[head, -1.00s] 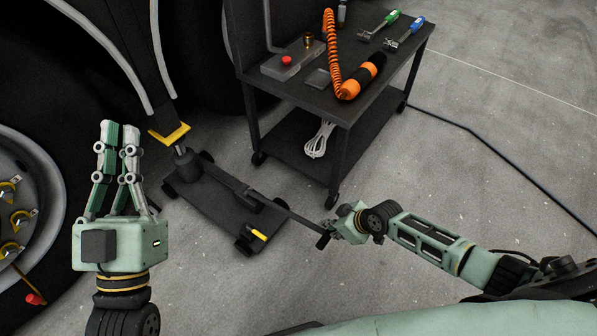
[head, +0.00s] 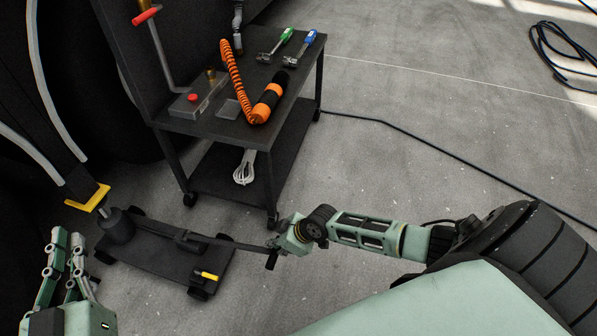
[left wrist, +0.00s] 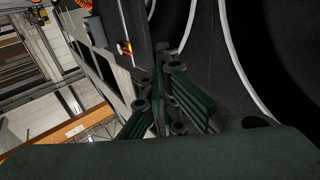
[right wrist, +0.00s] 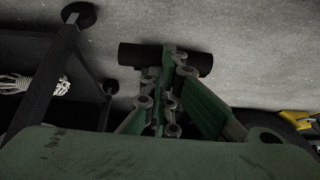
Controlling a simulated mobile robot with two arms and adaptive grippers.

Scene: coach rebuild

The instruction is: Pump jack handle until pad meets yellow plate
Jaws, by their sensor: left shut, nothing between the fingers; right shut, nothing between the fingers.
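The dark floor jack (head: 165,268) stands on the floor at lower left in the head view. Its thick post (head: 119,228) rises under the yellow plate (head: 88,198). The pad on top looks close to the plate, but I cannot tell if they touch. The jack handle (head: 235,243) reaches right, low and nearly level, to a black crossbar grip (head: 271,261). My right gripper (head: 277,246) is shut and empty at that grip. The crossbar (right wrist: 190,62) lies at its fingertips (right wrist: 172,58) in the right wrist view; contact is unclear. My left gripper (head: 67,240) is shut and empty, raised at the left.
A hose (head: 430,150) crosses open floor at right.

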